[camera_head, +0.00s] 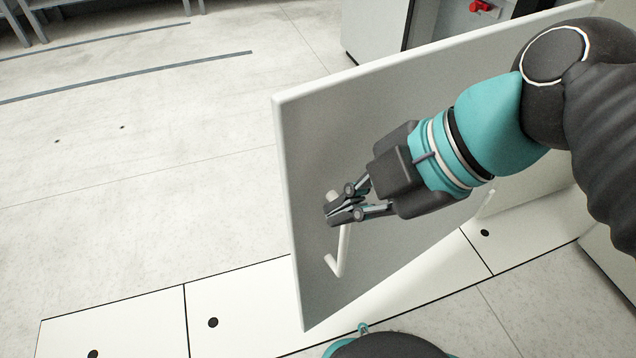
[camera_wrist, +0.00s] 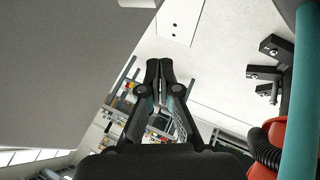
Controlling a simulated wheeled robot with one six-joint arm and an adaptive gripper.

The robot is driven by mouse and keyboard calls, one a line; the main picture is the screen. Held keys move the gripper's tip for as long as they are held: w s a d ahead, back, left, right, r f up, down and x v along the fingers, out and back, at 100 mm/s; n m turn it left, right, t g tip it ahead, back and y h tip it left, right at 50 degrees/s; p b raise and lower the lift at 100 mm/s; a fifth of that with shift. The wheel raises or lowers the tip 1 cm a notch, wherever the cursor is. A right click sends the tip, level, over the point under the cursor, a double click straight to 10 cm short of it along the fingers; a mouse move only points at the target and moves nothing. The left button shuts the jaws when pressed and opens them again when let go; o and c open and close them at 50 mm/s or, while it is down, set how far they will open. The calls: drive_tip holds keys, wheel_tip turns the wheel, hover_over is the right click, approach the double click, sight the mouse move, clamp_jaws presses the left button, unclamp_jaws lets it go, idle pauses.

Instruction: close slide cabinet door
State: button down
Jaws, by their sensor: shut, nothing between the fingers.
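The cabinet door (camera_head: 400,130) is a grey-white flat panel, swung open and standing out over the floor. A white bar handle (camera_head: 342,250) is on its near face, close to the free edge. My gripper (camera_head: 335,212) is shut and empty. Its fingertips overlap the upper part of the handle in the head view, hiding some of it; I cannot tell if they touch it. In the wrist view the shut fingertips (camera_wrist: 160,68) point past the grey panel (camera_wrist: 60,60) at the upper left; the handle is not visible there.
White floor plates (camera_head: 240,305) with black round marks lie below the door. A grey cabinet with a red knob (camera_head: 480,7) stands behind it. Open pale floor (camera_head: 130,160) lies to the left. Shelves with small items (camera_wrist: 125,105) show in the wrist view.

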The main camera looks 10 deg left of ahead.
sight(295, 204)
drive_tip(key=shift+w+a+f, duration=0.25)
drive_tip(key=shift+w+a, duration=0.25)
drive_tip(key=shift+a, duration=0.15)
drive_tip(key=shift+w+a+f, duration=0.3)
drive_tip(key=shift+w+a, duration=0.2)
drive_tip(key=shift+a, duration=0.2)
drive_tip(key=shift+w+a+f, duration=0.25)
drive_tip(key=shift+w+a, duration=0.25)
drive_tip(key=shift+a, duration=0.15)
